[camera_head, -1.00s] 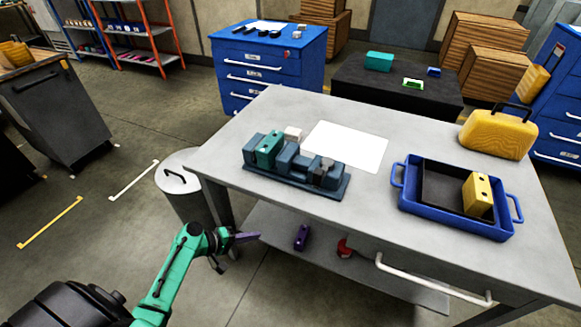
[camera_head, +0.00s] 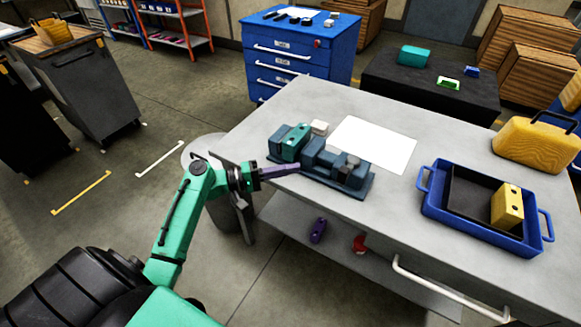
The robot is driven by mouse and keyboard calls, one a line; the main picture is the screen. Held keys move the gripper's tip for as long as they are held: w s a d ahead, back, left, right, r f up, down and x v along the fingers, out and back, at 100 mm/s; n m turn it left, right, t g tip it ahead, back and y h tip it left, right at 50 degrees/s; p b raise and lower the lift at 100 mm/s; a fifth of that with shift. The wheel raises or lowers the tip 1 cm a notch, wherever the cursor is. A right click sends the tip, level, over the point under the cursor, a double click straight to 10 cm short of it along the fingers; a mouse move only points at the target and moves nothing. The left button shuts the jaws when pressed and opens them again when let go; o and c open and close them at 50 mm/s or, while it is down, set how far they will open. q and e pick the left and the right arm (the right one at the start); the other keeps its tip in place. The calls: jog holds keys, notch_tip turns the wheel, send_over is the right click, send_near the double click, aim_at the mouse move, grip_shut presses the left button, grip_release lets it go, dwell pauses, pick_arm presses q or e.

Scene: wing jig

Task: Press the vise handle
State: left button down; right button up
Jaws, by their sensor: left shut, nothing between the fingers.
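The dark blue vise (camera_head: 320,154) lies on the near left part of the grey workbench. A teal block (camera_head: 296,142) sits in its left part. A small grey piece (camera_head: 352,163) stands at its right end; I cannot tell whether this is the handle. My left gripper (camera_head: 294,168) has purple fingers, shut and empty. In the picture, their tips are at the near left edge of the vise, over the bench edge. I cannot tell whether they touch it. My right gripper is not in view.
The grey workbench (camera_head: 400,194) also holds a white sheet (camera_head: 374,143), a blue tray (camera_head: 448,210) with a yellow block (camera_head: 507,205), and a yellow case (camera_head: 536,146). A white rail (camera_head: 440,290) runs along the bench front. A bin stands behind my left arm.

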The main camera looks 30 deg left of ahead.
pick_arm(q)
jog(key=w+d+p, duration=0.3)
jog(key=w+d, duration=0.1)
jog(key=d, duration=0.4)
jog(key=shift+d+p, duration=0.4)
jog(key=shift+d, duration=0.1)
